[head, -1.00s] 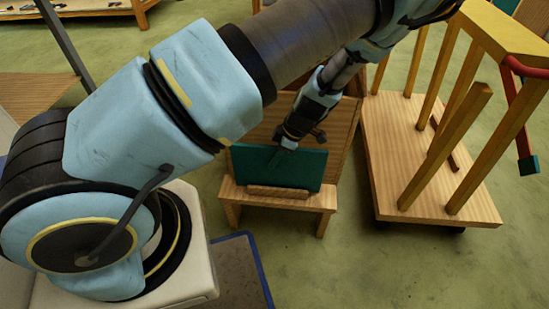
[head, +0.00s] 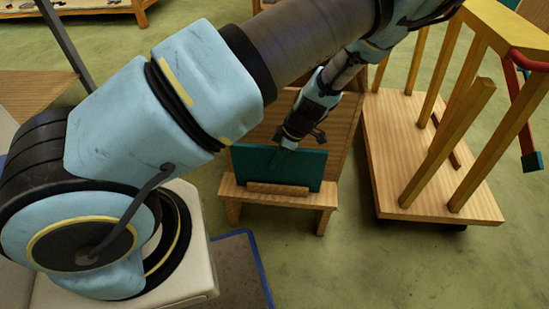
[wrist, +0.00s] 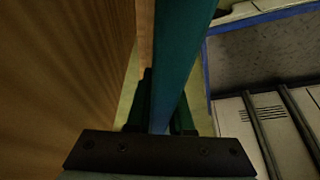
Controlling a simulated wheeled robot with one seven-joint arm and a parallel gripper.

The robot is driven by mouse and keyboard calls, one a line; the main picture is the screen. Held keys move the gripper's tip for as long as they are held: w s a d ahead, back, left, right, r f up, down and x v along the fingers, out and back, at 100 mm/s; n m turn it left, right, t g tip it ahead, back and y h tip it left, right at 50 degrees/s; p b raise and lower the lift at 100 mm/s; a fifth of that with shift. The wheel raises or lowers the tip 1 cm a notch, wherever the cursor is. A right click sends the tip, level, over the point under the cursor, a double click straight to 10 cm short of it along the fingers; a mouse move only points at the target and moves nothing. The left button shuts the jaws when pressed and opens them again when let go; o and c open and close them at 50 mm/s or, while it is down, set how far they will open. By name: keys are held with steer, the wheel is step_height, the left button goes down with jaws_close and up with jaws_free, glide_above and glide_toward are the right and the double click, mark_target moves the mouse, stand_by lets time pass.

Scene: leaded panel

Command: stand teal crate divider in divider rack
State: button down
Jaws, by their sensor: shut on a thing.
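The teal crate divider (head: 300,168) stands on edge on a small wooden stand (head: 231,190), behind the stand's low front lip and in front of a wooden back board. My gripper (head: 285,148) points down at the divider's top edge and is shut on it. In the wrist view the divider (wrist: 182,50) runs up the middle between the dark fingers (wrist: 160,115). The likely divider rack is the wheeled wooden base with upright posts (head: 400,185) at the right; I cannot be sure of this.
A wooden board (head: 345,130) rises close behind the divider; its grain fills the left of the wrist view (wrist: 60,70). A slanted post (head: 455,140) and a red bar (head: 520,62) are at the rack. A blue-edged mat (head: 240,270) lies in front. Floor at lower right is clear.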

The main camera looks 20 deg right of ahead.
steer(key=shift+f, duration=0.1)
steer(key=c, duration=0.7)
jaws_free()
steer(key=p+v, duration=0.2)
steer(key=v, duration=0.9)
steer(key=shift+w+a, duration=0.1)
steer(key=w+a+r+m, duration=0.1)
steer(key=a, duration=0.1)
steer(key=a+r+g+h, duration=0.1)
steer(key=a+r, duration=0.1)
steer(key=w+a+r+m+g, duration=0.1)
steer(key=a, duration=0.2)
steer(key=shift+w+a+r+m, duration=0.1)
steer(key=shift+w+r+m, duration=0.2)
steer(key=a+r+m+t+h, duration=0.1)
steer(key=a+r+m+h, duration=0.1)
steer(key=a+r+m, duration=0.55)
steer(key=a+r+m+t+h, duration=0.1)
steer(key=a+r+m, duration=0.3)
steer(key=a+r, duration=0.65)
steer(key=a+r+p, duration=0.1)
steer(key=r+p, duration=0.6)
steer(key=p, duration=0.1)
steer(key=a+r+p, duration=0.1)
steer(key=r+p, duration=1.3)
steer(key=p, duration=0.1)
steer(key=shift+a+r+p, duration=0.1)
steer(key=shift+a+p, duration=0.25)
steer(key=shift+a, duration=0.05)
